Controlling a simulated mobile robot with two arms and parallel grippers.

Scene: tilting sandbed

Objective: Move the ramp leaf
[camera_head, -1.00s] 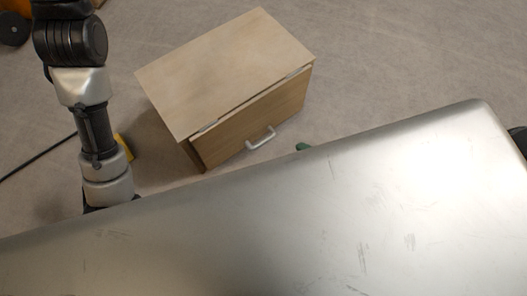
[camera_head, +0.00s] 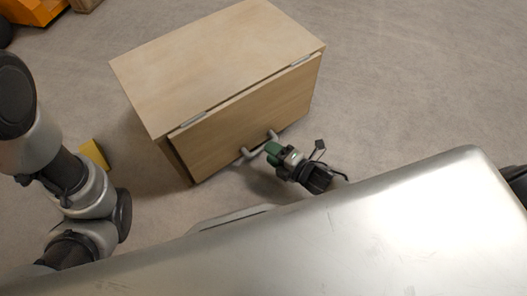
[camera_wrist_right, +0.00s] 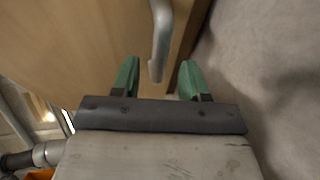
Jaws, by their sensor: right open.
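The ramp leaf (camera_head: 245,118) appears to be the light wooden front panel of a box, with metal hinge strips along its upper edge. A grey bar handle (camera_head: 248,154) stands out from its lower part. My right gripper (camera_head: 272,151) is open at the handle, its green fingers hiding part of the bar. In the right wrist view, the handle (camera_wrist_right: 160,40) reaches down between the two spread fingers of the gripper (camera_wrist_right: 160,78), with gaps on both sides. My left gripper is not in view.
The box's wooden top (camera_head: 215,60) is bare. A yellow block (camera_head: 95,154) is on the floor left of the box. An orange object (camera_head: 35,10) is at the top left. Open grey floor (camera_head: 420,80) lies to the right.

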